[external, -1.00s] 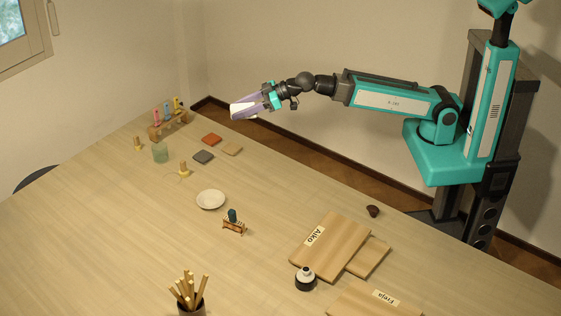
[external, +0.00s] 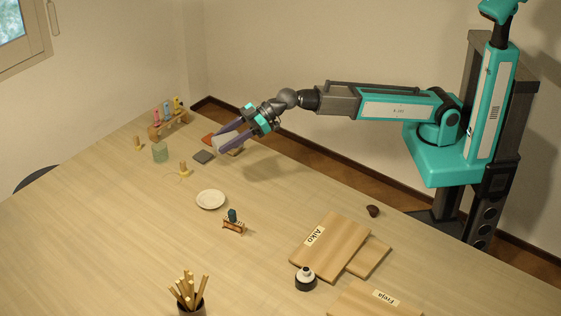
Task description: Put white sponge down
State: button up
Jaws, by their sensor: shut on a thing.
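The white sponge (external: 222,139) is a pale block between the fingertips of my gripper (external: 226,142), at the table's far edge. The gripper, with purple fingers, is shut on it and points down to the left. In the picture the sponge overlaps the orange-red tile and the tan tile and partly hides them. I cannot tell whether its underside touches anything.
Close by lie a dark grey tile (external: 203,157), an orange-red tile (external: 207,140) and a tan tile (external: 237,152). A green glass (external: 160,152), a wooden rack (external: 168,129) and a white dish (external: 211,200) stand nearby. Boards marked Aiko (external: 325,250) and Freja (external: 365,302) lie at the right front.

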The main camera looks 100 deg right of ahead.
jog(key=s+a+f+n+g+y, duration=0.1)
jog(key=s+a+n+g+y, duration=0.15)
jog(key=a, duration=1.65)
jog(key=n+y+b, duration=0.1)
jog(key=n+y, duration=0.2)
send_over(266, 251)
notch_tip(266, 251, down, 2)
jog(key=shift+m+g+h, duration=0.25)
jog(key=shift+g, duration=0.1)
jog(key=shift+f, duration=0.1)
jog(key=shift+f+p, duration=0.4)
jog(key=shift+f, duration=2.65)
jog(key=shift+f, duration=0.1)
jog(key=shift+f+p, duration=0.3)
jog(key=shift+f, duration=1.5)
jog(key=shift+f, duration=0.15)
